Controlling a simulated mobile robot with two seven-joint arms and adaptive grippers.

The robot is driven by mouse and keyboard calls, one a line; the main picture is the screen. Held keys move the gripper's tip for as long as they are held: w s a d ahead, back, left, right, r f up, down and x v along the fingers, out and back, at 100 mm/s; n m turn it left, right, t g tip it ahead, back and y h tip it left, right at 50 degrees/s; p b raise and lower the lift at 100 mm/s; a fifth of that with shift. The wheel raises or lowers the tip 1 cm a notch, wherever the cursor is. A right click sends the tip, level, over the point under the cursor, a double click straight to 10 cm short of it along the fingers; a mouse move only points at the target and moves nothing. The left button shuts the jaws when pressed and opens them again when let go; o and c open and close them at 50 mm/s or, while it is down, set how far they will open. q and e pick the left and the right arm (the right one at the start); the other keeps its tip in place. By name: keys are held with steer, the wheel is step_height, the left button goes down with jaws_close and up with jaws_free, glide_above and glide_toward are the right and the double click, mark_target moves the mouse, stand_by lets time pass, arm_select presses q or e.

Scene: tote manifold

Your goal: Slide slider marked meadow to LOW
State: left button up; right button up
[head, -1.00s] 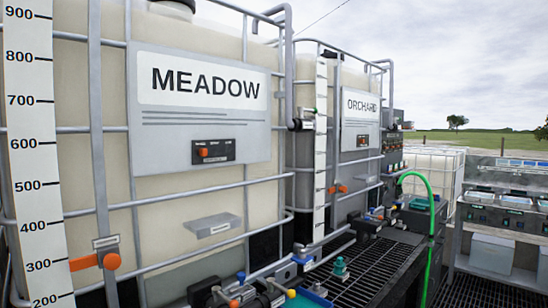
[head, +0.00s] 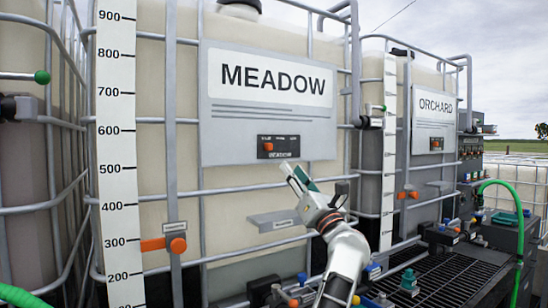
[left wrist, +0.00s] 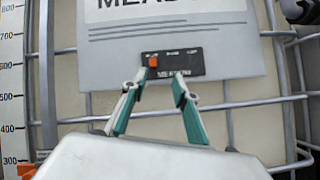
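The meadow slider (head: 284,147) is a small black panel on the grey MEADOW sign of the large cream tote. Its orange knob (head: 268,147) sits at the left part of the slot; it also shows in the left wrist view (left wrist: 153,61). The markings above the slot are too small to read surely. My left gripper (head: 299,178) is below and right of the panel in the head view. In the left wrist view its two teal-and-grey fingers (left wrist: 159,83) are spread apart and empty, tips near the panel's lower edge. My right gripper is not in view.
Metal cage bars (head: 171,110) cross the tote. A white level scale (head: 116,150) with an orange pointer (head: 163,243) stands left. A grey ledge (head: 272,220) sits below the sign. The ORCHARD tote (head: 425,165) stands right; valves and black grating (head: 440,275) lie below.

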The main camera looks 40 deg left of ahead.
mark_target(271, 148)
arm_select(q)
steer(key=a+r+n, duration=0.1)
steer(key=a+r, duration=0.1)
steer(key=a, duration=0.1)
steer(key=w+a+r+n+g+h, duration=0.1)
steer(key=a+r+n, duration=0.1)
steer(key=a, duration=0.1)
steer(key=a+r+n+g, duration=0.1)
steer(key=a+r, duration=0.1)
steer(key=a, duration=0.1)
steer(key=shift+w+a+h, duration=0.3)
steer(key=shift+w, duration=0.1)
jaws_close()
